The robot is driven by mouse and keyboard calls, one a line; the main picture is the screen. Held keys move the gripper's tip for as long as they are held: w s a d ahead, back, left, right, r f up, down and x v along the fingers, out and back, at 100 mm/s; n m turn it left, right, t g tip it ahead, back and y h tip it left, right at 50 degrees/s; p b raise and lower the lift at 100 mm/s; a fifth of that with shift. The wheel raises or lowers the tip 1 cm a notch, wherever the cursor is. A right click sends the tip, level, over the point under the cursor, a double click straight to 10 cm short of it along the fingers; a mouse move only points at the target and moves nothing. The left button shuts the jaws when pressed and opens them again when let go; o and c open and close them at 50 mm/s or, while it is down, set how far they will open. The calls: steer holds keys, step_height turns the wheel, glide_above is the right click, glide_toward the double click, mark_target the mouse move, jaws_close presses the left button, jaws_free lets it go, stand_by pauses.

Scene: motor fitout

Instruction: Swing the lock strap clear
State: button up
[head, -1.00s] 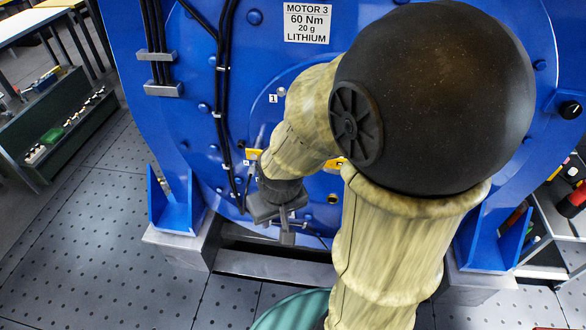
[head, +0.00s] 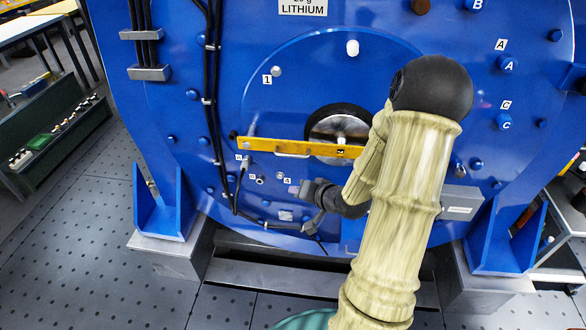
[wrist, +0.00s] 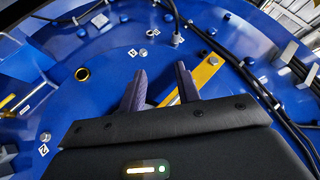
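The lock strap is a yellow bar (head: 270,146) lying nearly level across the blue motor face, in front of a round shaft hub (head: 338,128). It has a small handle on its lower edge and a dark mark near its right end. In the wrist view the strap (wrist: 208,72) runs slantwise behind the right finger, and a bit of it shows between the fingers. My gripper (head: 294,190) is below the strap in the head view, apart from its handle. The wrist view shows my gripper (wrist: 160,70) with its two fingers apart and nothing held.
Black cables (head: 210,80) run down the motor face left of the strap. Small bolts and labelled fittings surround it, with blue studs (head: 504,122) at the right. Blue brackets (head: 165,205) stand on grey blocks. Open floor (head: 80,260) lies at left.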

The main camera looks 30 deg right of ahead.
mark_target(293, 156)
steer(key=s+d+m+t+y+b, duration=0.1)
steer(key=s+d+m+t+b, duration=0.2)
steer(key=d+m+t+b, duration=0.3)
steer(key=shift+s+d+f+m+t+y, duration=0.15)
steer(key=shift+d+f+m+t+y, duration=0.4)
steer(key=shift+t, duration=0.65)
steer(key=shift+d+r+h, duration=0.15)
steer(key=shift+h, duration=0.1)
steer(key=x, duration=1.7)
steer(key=shift+w+p, duration=0.25)
steer(key=shift+p, duration=0.15)
steer(key=shift+c, duration=0.4)
jaws_close()
